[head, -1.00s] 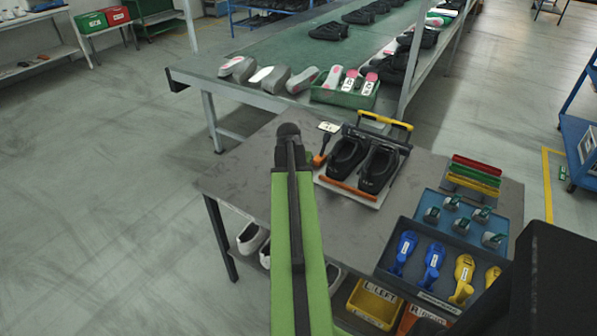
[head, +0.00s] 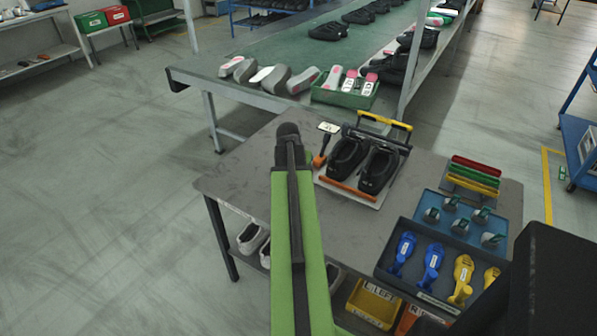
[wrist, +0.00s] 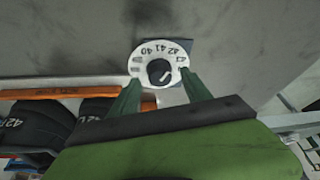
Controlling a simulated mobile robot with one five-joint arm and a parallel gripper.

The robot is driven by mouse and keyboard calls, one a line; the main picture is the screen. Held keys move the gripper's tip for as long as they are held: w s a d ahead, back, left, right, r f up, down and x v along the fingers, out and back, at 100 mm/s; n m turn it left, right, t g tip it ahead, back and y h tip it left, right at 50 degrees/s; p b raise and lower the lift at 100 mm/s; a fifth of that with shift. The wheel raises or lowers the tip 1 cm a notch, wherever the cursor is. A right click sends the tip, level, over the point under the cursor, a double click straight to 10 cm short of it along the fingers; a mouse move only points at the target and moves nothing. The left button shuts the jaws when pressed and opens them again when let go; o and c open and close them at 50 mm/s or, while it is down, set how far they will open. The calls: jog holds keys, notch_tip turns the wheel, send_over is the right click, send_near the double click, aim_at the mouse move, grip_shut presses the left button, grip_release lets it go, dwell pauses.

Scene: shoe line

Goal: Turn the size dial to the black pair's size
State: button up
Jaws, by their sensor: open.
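The size dial (wrist: 143,71), a pale disc with printed numbers, sits below my gripper in the wrist view. 40, 41 and 42 can be made out along its upper edge. Its dark knob (wrist: 159,71) has a light mark toward the lower right. My gripper (wrist: 160,78) is open, with one green finger on each side of the dial; contact with the knob cannot be told. In the head view my arm hides the dial. The black pair (head: 378,170) rests on a stand on the grey table. A shoe at the left of the wrist view (wrist: 35,130) bears a label reading 42.
The stand has an orange front bar (head: 346,188) and a yellow handle (head: 385,120). A blue tray (head: 424,198) and a dark tray of blue and yellow shoe forms (head: 399,283) are to the right. The table's left part (head: 240,185) is clear.

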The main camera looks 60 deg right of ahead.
jog(key=p+v, duration=1.4)
jog(key=v, duration=0.2)
jog(key=shift+a+r+p, duration=0.2)
jog(key=shift+p, duration=0.1)
jog(key=shift+w, duration=0.1)
jog(key=w+a+n+t, duration=0.1)
jog(key=w+a+n, duration=0.3)
jog(key=w+a, duration=1.1)
jog(key=w+a+n+y, duration=0.1)
jog(key=w+a+n, duration=0.15)
jog(key=a, duration=0.75)
jog(key=w+a+n+y, duration=0.15)
jog(key=w+a, duration=0.25)
jog(key=a, duration=0.6)
jog(key=s+a+f+n+g+y, duration=0.1)
jog(key=s+a+n, duration=0.1)
jog(key=a, duration=0.6)
jog(key=s+a+n+g, duration=0.1)
jog(key=s+a+n, duration=0.1)
jog(key=a+n, duration=0.3)
jog(key=a, duration=0.3)
jog(key=shift+s+f+y, duration=0.2)
jog(key=shift+f+y, duration=0.15)
jog(key=shift+f, duration=0.05)
jog(key=shift+a, duration=0.1)
jog(key=shift+c, duration=0.3)
